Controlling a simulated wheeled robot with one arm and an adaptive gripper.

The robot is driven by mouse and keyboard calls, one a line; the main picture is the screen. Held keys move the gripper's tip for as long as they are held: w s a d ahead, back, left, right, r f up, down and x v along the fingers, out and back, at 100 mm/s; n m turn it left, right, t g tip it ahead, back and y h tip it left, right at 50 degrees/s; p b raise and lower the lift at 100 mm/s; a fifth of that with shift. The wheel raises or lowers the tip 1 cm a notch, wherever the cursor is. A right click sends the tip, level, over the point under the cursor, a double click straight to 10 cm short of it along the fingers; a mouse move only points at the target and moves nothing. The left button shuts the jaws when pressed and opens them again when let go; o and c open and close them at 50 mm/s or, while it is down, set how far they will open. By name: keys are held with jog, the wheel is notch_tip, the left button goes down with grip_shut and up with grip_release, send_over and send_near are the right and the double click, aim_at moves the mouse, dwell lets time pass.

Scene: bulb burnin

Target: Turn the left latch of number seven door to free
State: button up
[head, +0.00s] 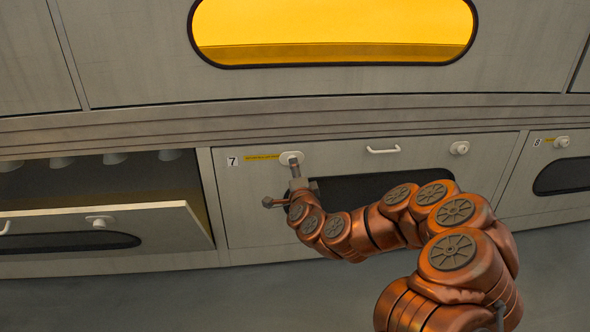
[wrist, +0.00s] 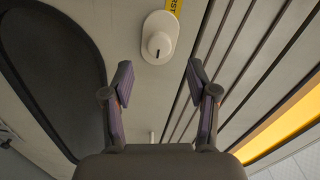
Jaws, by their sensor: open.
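The number seven door (head: 250,205) is a grey panel with a "7" label and a dark window, and it looks closed. Its left latch (head: 291,157) is a white knob on an oval plate at the door's top left, partly covered by my gripper in the head view. My gripper (head: 294,166) is right in front of this latch. In the wrist view the latch (wrist: 159,38) lies beyond the fingertips, between their lines, with no finger seen touching it. My gripper (wrist: 159,76) is open and empty there. I cannot tell the latch's turn setting.
The same door has a white handle (head: 383,149) and a right latch (head: 459,148). At left, a neighbouring door (head: 180,226) hangs open, tilted outward, below a bay with several pale bulb shapes. Door eight (head: 520,190) is at right. A yellow-lit window (head: 330,30) is above.

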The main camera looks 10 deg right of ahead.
jog(key=shift+s+a, duration=0.1)
jog(key=shift+s, duration=1.2)
jog(key=s+a+r+n+g+y+p, duration=0.4)
jog(key=s+a+r+n+p, duration=0.25)
jog(key=r+p, duration=0.45)
jog(key=s+a+r+n+g+y+p, duration=0.4)
jog(key=s+a+r+n+p, duration=0.2)
jog(key=s+a+r+p, duration=0.3)
jog(key=s+d+r+n+g+h+p, duration=0.1)
jog(key=s+d+r+g+p, duration=0.3)
jog(key=s+r+p, duration=0.5)
jog(key=s+d+r+n+g+h+p, duration=0.2)
jog(key=s+d+r+p, duration=0.4)
jog(key=s, duration=0.9)
jog(key=s+d+r+n+g+h+p, duration=0.1)
jog(key=s+d+r+g+h+p, duration=0.2)
jog(key=s+r+p, duration=0.9)
jog(key=d+g+p, duration=0.1)
jog(key=d+g, duration=0.1)
jog(key=shift+g, duration=0.3)
jog(key=shift+s, duration=0.35)
jog(key=shift+c, duration=0.2)
